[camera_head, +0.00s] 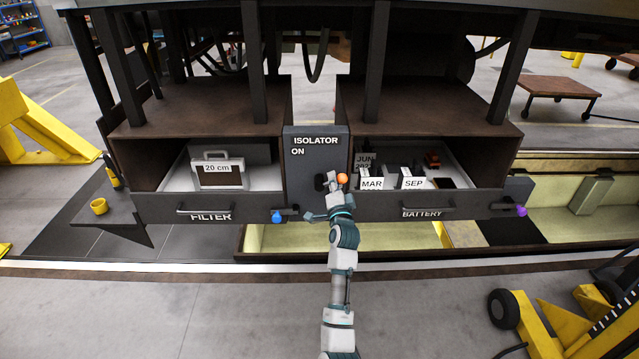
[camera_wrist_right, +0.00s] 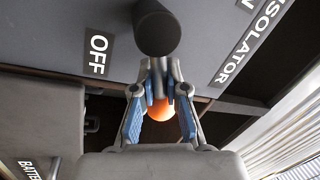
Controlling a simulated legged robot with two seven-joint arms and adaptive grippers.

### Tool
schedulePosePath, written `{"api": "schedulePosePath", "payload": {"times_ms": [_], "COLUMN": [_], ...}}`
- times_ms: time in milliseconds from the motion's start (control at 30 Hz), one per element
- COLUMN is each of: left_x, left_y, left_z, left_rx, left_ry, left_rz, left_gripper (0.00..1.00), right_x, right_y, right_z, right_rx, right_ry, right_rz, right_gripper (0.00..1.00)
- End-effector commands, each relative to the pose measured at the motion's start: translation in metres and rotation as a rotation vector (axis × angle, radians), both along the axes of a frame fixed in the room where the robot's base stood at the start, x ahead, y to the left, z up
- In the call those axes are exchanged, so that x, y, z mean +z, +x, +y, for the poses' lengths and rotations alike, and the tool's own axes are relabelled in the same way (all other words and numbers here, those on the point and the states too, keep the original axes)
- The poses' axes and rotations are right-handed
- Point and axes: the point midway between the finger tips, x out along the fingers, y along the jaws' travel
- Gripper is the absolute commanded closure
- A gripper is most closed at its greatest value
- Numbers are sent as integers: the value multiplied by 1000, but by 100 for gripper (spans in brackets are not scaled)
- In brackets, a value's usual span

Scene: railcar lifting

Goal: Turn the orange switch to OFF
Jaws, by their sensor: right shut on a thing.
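The orange switch (camera_head: 342,178) sits on the grey isolator panel (camera_head: 316,165) between two drawers. Its round orange end also shows in the right wrist view (camera_wrist_right: 159,108), between my fingers. My right gripper (camera_head: 334,188) is at the panel, shut on the switch. In the right wrist view, my right gripper (camera_wrist_right: 161,75) has its blue-padded fingers close together in front of a dark round hub (camera_wrist_right: 157,30). The OFF label (camera_wrist_right: 97,54) is left of the hub. The ISOLATOR ON label (camera_head: 313,146) is above the switch in the head view. My left gripper is not in view.
The open filter drawer (camera_head: 160,206) is left of the panel and the open battery drawer (camera_head: 465,207) is right. A blue knob (camera_head: 277,217) and a purple knob (camera_head: 521,211) stick out near them. The dark railcar underframe (camera_head: 200,108) overhangs the area.

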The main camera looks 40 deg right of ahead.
Motion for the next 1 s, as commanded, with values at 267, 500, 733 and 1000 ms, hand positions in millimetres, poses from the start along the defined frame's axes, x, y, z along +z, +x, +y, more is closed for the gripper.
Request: {"api": "schedulePosePath", "payload": {"times_ms": [267,500,733,1000], "left_x": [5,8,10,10], "left_y": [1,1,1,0], "left_z": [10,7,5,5], "left_rx": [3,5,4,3], "left_ry": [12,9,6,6], "left_rz": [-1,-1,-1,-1], "left_gripper": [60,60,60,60], "right_x": [-8,-17,-23,-26], "right_y": [-6,-6,-7,-7], "right_z": [-16,-17,-17,-17], "right_rx": [-11,-13,-14,-15], "right_ry": [182,289,339,351], "right_rz": [-136,-205,-236,-242], "right_gripper": [100,100,100,100]}}
